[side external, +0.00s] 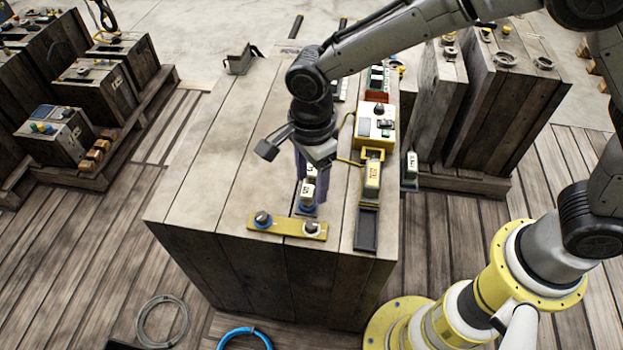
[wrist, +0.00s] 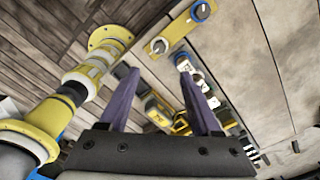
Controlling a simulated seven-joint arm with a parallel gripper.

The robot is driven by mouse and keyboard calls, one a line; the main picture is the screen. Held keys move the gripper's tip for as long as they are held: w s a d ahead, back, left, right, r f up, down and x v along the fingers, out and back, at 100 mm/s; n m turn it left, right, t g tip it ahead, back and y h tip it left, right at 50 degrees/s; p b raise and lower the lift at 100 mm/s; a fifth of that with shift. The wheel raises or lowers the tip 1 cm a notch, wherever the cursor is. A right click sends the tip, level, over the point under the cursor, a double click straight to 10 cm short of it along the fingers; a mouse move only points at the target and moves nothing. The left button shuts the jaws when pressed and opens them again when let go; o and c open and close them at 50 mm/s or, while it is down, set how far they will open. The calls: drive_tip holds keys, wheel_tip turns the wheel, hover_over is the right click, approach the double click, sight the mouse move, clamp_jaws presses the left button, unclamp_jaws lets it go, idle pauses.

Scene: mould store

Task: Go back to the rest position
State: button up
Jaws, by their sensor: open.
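My gripper (side external: 311,190) points down over the wooden crate top (side external: 225,150), with its two purple fingers spread. In the wrist view, the fingers (wrist: 157,75) are clearly apart with nothing gripped between them. A white block with dark markings (side external: 308,189) and a blue base stands right by the fingers in the side view. In the wrist view, a blue-and-white piece (wrist: 184,63) lies near the right fingertip. I cannot tell whether the fingers touch it.
A yellow bar (side external: 286,228) with two round knobs lies at the crate's front edge. A yellow-and-white box (side external: 377,125), a yellow piece (side external: 373,177) and a dark tray (side external: 366,229) line the right side. Other crates stand left and right.

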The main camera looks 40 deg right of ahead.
drive_tip(key=w+d+r+m+t+y, duration=0.1)
drive_tip(key=w+d+r+m+t, duration=0.15)
drive_tip(key=d+r, duration=0.8)
drive_tip(key=s+d+r+n+t, duration=0.2)
drive_tip(key=s+d+r+n, duration=0.1)
drive_tip(key=s+d+r, duration=0.45)
drive_tip(key=s+d+f+n, duration=0.1)
drive_tip(key=s+d+n, duration=0.2)
drive_tip(key=s+n, duration=0.4)
drive_tip(key=s+d+f+n+t+h, duration=0.1)
drive_tip(key=s+d+n, duration=0.3)
drive_tip(key=n, duration=0.6)
drive_tip(key=shift+s+n, duration=0.35)
drive_tip(key=shift+s, duration=1)
